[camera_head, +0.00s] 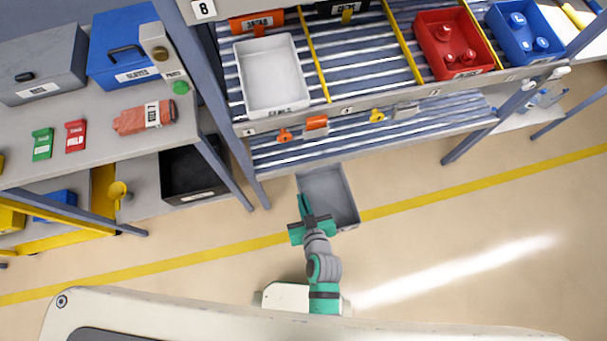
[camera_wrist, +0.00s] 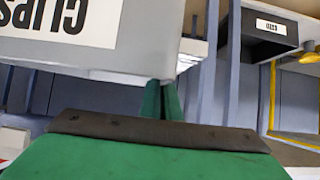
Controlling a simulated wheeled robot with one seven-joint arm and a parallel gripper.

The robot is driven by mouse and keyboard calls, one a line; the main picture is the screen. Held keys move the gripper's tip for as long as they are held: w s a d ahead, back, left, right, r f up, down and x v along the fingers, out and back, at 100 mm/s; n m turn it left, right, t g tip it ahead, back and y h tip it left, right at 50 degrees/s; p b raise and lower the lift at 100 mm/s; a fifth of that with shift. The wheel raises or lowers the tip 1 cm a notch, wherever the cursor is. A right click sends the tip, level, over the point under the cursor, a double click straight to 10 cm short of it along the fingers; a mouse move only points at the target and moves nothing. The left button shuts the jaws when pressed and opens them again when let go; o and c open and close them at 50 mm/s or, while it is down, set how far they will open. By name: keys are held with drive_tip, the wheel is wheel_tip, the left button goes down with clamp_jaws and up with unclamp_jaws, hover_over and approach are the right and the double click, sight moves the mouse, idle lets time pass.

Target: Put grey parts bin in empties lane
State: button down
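The grey parts bin (camera_head: 330,192) is an open, empty-looking box in front of the rack in the head view. In the wrist view its wall (camera_wrist: 135,35) fills the upper left, with an upside-down CLIPS label. My gripper (camera_head: 305,208) is at the bin's near-left corner. Its green fingers (camera_wrist: 162,100) look close together on the bin's edge, partly hidden by the bin. The rack's lower roller level (camera_head: 375,142) lies just beyond the bin and looks mostly bare. No label reading empties is legible.
The upper rack level holds a white bin (camera_head: 270,78), a red bin (camera_head: 455,45) and a blue bin (camera_head: 525,35). A rack post (camera_head: 240,165) stands left of the grey bin. A shelf to the left holds a black bin (camera_head: 190,178). The floor at right is clear.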

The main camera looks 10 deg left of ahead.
drive_tip(key=w+a+f, duration=0.1)
drive_tip(key=w+a, duration=0.2)
drive_tip(key=w, duration=0.6)
drive_tip(key=w+a+f, duration=0.2)
drive_tip(key=w+a, duration=0.2)
drive_tip(key=w, duration=0.6)
drive_tip(key=w+a+f, duration=0.1)
drive_tip(key=w+a, duration=0.2)
drive_tip(key=w, duration=0.7)
drive_tip(key=shift+w+a+f, duration=0.15)
drive_tip(key=shift+a+f, duration=0.2)
drive_tip(key=shift+d+f, duration=0.1)
drive_tip(key=shift+f, duration=0.8)
drive_tip(key=c, duration=1.9)
unclamp_jaws()
drive_tip(key=shift+s, duration=0.2)
drive_tip(key=shift+r, duration=0.1)
